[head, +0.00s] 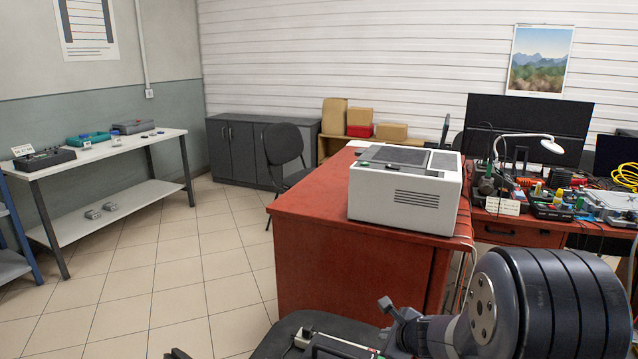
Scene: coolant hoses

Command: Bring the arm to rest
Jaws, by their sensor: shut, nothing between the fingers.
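My arm (545,300) is folded at the bottom right of the head view, with a large dark ribbed joint close to the camera. Smaller grey wrist parts (440,335) extend left from it along the bottom edge. What appears to be my gripper (304,338) is at the bottom, left of the wrist, partly cut off by the frame edge. It is shut with nothing in it. It shows in front of a black chair seat, and I cannot tell how far apart they are.
A red desk (350,255) with a white boxy machine (405,190) stands beyond the arm. A cluttered bench with a monitor (530,125) is at the right. A white workbench (110,152) stands at the left wall. The tiled floor (170,275) at left is clear.

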